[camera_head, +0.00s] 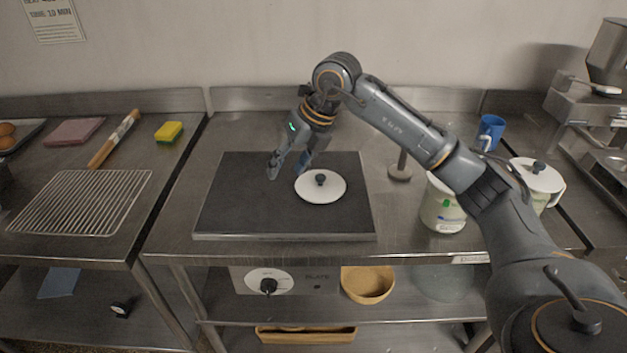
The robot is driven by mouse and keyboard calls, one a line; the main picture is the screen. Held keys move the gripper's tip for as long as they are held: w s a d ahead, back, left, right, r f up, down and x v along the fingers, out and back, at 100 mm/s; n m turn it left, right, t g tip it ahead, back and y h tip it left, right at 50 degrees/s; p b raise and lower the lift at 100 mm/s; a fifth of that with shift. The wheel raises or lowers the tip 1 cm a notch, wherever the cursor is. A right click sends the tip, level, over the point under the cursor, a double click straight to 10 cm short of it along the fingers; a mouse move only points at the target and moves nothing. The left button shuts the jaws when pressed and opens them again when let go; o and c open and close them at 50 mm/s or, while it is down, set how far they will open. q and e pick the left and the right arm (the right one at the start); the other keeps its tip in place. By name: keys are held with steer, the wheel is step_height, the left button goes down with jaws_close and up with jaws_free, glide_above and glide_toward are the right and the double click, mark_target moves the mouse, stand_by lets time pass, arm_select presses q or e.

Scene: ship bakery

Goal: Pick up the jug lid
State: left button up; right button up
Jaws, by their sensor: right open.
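A round white lid with a black knob (335,188) lies flat on the dark griddle-like plate (235,205), towards its right part. My right gripper (287,172) hangs above the plate, pointing down, just left of and behind the lid. Its fingers are apart with nothing between them, and it appears clear of the knob. A white jug (443,212) stands right of the plate, partly hidden by my right arm. A similar white lid with a dark knob (537,175) sits on another container at the right. My left gripper is not in view.
A blue mug (490,132) stands at the back right. A small round-based stand (400,170) is between plate and jug. A wire rack (82,202), rolling pin (113,140) and yellow sponge (169,131) lie on the left counter. The plate's left part is clear.

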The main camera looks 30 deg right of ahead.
steer(key=d+r+m+h, duration=0.2)
steer(key=d+r+h, duration=0.15)
steer(key=d, duration=0.55)
steer(key=p, duration=0.1)
glide_above(321, 176)
steer(key=s+a, duration=0.1)
steer(key=s, duration=0.1)
steer(key=f, duration=0.8)
steer(key=shift+s+f, duration=0.15)
steer(key=shift+s, duration=0.05)
steer(key=x, duration=0.1)
steer(key=p+x, duration=0.1)
steer(key=x, duration=0.1)
steer(key=p+x, duration=0.1)
steer(key=x, duration=0.1)
steer(key=shift+w+d, duration=0.2)
steer(key=shift+d, duration=0.2)
steer(key=shift+f, duration=0.1)
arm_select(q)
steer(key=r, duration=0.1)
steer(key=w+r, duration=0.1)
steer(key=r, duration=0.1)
arm_select(e)
jaws_close()
